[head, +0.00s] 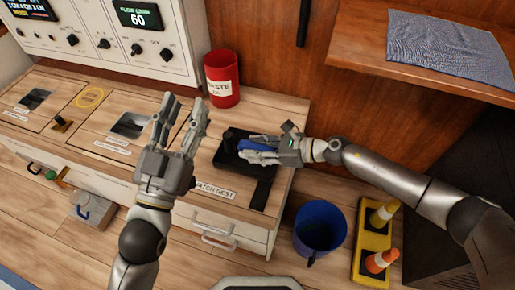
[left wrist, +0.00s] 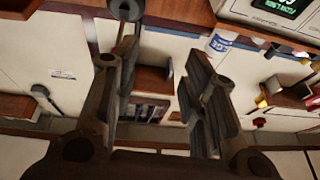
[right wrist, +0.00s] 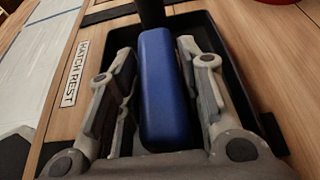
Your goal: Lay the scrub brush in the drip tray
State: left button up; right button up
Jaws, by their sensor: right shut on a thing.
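The scrub brush (right wrist: 160,90) shows as a long rounded blue body between my right gripper's fingers in the right wrist view. It shows as a blue strip in the head view (head: 257,143). My right gripper (head: 245,149) is shut on it. Both are over the black drip tray (head: 229,164), whose rim also shows in the right wrist view (right wrist: 205,22). I cannot tell whether the brush touches the tray floor. My left gripper (head: 186,108) is open and empty above the counter, left of the tray.
A red canister (head: 222,80) stands behind the tray. A black bar (head: 261,192) lies by the HATCH REST label (head: 215,191). A blue bucket (head: 319,228) and a yellow holder with cones (head: 371,240) are on the floor at right. Counter recesses (head: 131,125) lie left.

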jog(key=shift+f, duration=0.1)
jog(key=o, duration=1)
pick_arm(q)
jog(key=shift+s+r+t, duration=0.2)
jog(key=shift+r+t, duration=0.1)
jog(key=shift+r, duration=0.15)
pick_arm(e)
jog(key=shift+o, duration=0.2)
